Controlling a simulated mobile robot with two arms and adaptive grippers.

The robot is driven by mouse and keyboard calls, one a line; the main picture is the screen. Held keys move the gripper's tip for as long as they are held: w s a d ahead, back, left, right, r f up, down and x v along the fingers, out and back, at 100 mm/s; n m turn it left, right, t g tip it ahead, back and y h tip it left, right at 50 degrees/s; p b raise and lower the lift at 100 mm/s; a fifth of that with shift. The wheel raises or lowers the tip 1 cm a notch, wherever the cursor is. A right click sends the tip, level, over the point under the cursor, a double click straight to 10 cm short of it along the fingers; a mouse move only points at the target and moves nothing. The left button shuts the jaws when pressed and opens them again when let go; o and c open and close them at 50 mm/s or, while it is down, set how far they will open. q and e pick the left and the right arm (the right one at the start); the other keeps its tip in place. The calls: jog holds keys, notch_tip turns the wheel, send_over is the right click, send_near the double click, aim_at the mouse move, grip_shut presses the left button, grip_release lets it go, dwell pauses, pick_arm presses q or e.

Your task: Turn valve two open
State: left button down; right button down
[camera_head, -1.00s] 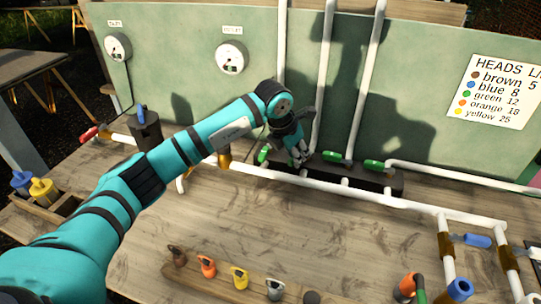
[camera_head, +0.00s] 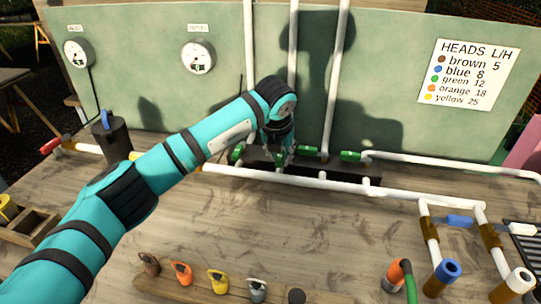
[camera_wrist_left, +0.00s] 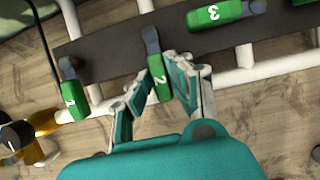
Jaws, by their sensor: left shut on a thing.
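Valve two has a green handle marked 2 (camera_wrist_left: 159,86) with a grey end, seen in the left wrist view. It lies across the dark manifold bar (camera_wrist_left: 105,38), its green end toward my gripper. My left gripper (camera_wrist_left: 155,77) has its fingers on both sides of this handle and is shut on it. In the head view my left gripper (camera_head: 283,156) is at the manifold and largely hides valve two. Valve one's green handle (camera_wrist_left: 73,99) also lies across the bar. Valve three's handle (camera_wrist_left: 215,13) lies along it. My right gripper is out of view.
White pipes (camera_head: 292,60) rise behind the manifold, and a long white pipe (camera_head: 320,184) runs in front. Two gauges (camera_head: 198,57) and a heads sign (camera_head: 468,78) are on the green panel. The middle tabletop is clear.

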pick_arm(q)
jog(key=shift+r, duration=0.1)
jog(key=c, duration=1.2)
grip_release()
jog(key=shift+c, duration=0.2)
jog(key=v, duration=1.2)
